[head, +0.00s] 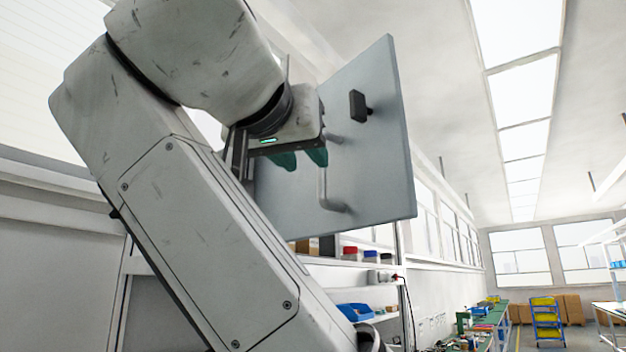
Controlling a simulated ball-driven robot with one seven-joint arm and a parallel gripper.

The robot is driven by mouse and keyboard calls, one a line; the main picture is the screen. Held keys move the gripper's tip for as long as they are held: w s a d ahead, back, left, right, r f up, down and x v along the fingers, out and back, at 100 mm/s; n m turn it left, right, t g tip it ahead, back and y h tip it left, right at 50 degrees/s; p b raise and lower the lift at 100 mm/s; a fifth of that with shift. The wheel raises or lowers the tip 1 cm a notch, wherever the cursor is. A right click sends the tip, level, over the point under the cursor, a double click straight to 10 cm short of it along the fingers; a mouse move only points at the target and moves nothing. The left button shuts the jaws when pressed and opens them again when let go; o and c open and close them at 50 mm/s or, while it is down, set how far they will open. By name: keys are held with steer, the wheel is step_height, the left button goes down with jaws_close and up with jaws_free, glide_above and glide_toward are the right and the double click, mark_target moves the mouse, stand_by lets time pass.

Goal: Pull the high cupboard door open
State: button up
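The grey cupboard door (385,165) is high in the head view, right of my arm. Its panel appears swung outward at an angle, with its right edge showing. My arm hides its left part, so I cannot see the hinge side. A grey bar handle (323,190) is on its face, its upper part near my gripper. My gripper (300,158) is in front of the door, just left of the handle. Its two green fingertips are apart with nothing visible between them. I cannot tell whether a finger touches the handle.
A black block-like fitting (358,105) sticks out from the door above the handle. Shelves with boxes, small red and blue containers and a blue bin (355,312) are below. A green workbench (482,325) and a blue rack with yellow bins (546,320) stand farther right.

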steer(key=v, duration=0.3)
steer(key=shift+s+a+b, duration=0.1)
steer(key=shift+s+b, duration=0.15)
steer(key=shift+b, duration=0.05)
steer(key=shift+f, duration=0.1)
